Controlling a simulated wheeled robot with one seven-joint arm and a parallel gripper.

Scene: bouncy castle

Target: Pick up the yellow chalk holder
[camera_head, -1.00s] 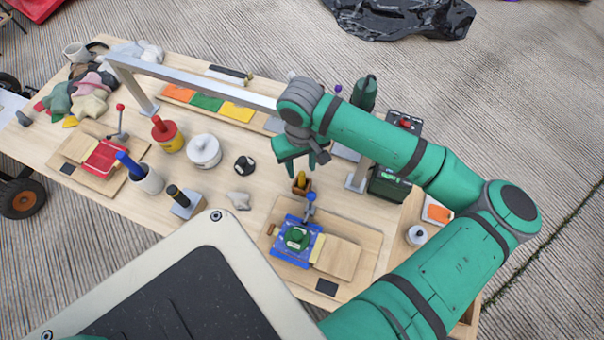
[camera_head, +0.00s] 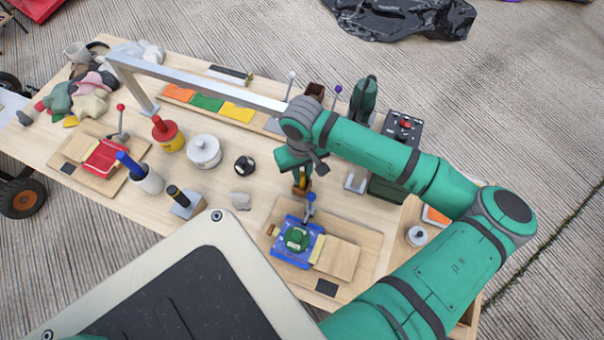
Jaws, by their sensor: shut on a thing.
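A small yellow item, likely the yellow chalk holder (camera_head: 302,184), stands in a small brown block or cup on the wooden table, just behind the blue press. My gripper (camera_head: 302,172) points down directly over it, with its fingers around the top of the yellow item. The gripper is shut on it. The fingers and wrist hide the upper part, and the item looks upright. I cannot tell whether it is raised from its brown base.
The blue press (camera_head: 297,240) with a green piece stands close in front of the gripper. A grey rock (camera_head: 240,201) and a black-topped round item (camera_head: 244,165) lie to the left. A metal frame (camera_head: 195,80) spans behind. A dark green box (camera_head: 392,178) stands right.

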